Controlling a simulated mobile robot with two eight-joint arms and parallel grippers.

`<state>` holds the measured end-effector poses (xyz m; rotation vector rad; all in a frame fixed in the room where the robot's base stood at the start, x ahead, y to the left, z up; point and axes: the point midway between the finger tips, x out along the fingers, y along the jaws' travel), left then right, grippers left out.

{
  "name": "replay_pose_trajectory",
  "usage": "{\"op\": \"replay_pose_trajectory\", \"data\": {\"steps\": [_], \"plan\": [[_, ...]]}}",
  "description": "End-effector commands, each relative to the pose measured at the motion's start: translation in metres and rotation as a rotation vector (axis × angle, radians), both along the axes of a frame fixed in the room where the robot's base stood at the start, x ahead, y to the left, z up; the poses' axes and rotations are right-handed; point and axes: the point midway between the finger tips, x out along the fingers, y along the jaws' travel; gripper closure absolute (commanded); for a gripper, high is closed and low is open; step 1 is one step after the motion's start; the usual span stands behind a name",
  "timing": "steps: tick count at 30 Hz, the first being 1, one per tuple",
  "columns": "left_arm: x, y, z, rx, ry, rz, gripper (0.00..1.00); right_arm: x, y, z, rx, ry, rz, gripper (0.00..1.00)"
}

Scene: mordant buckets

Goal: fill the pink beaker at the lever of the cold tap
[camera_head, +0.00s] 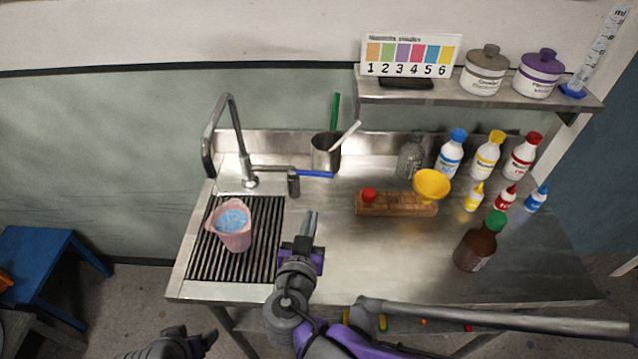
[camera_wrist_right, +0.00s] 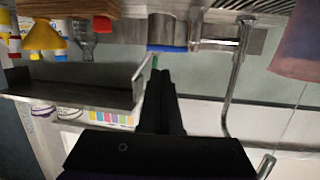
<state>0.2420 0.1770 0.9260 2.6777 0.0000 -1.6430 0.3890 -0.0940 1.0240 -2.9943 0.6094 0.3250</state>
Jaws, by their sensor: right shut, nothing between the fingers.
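The pink beaker (camera_head: 230,240) stands upright on the slatted drain grate, its inside showing a pale blue surface that looks like liquid. It also shows at the right edge of the right wrist view (camera_wrist_right: 299,45). My right gripper (camera_head: 309,224) is shut and empty, right of the beaker and apart from the lever. My left gripper (camera_head: 208,340) is low at the bottom edge.
A steel pot (camera_head: 325,155) with a green and a white rod stands behind the lever. A wooden block (camera_head: 390,207) with a yellow funnel (camera_head: 432,185) and several bottles stand to the right. A shelf (camera_head: 480,98) overhangs the back. The front counter middle is clear.

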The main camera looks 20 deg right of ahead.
Motion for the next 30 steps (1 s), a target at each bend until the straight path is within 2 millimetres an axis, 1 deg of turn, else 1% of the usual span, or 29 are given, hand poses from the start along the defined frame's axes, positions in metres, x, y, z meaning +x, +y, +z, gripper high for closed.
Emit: {"op": "replay_pose_trajectory", "data": {"steps": [2,5,8,18,21,25,30], "plan": [[0.000,0.000,0.001,0.000,-0.001,0.000,0.21,-0.005,0.000,0.001,-0.028,-0.012,0.019,1.00],[0.000,0.000,0.001,0.000,0.000,0.000,0.21,0.000,-0.002,0.000,-0.039,-0.017,0.021,1.00],[0.000,0.000,0.000,0.000,0.000,0.000,0.21,0.013,-0.008,-0.003,-0.037,-0.015,0.018,1.00],[-0.001,0.000,-0.002,0.000,0.001,0.000,0.21,0.079,-0.035,-0.017,-0.033,-0.014,0.016,1.00],[0.000,0.000,-0.001,0.000,0.001,0.000,0.21,0.095,-0.041,-0.020,-0.034,-0.014,0.017,1.00],[0.000,0.000,-0.001,0.000,0.000,0.000,0.21,0.111,-0.047,-0.023,-0.034,-0.014,0.018,1.00],[0.000,0.000,-0.001,0.000,0.000,0.000,0.21,0.120,-0.051,-0.026,-0.033,-0.015,0.020,1.00]]}}
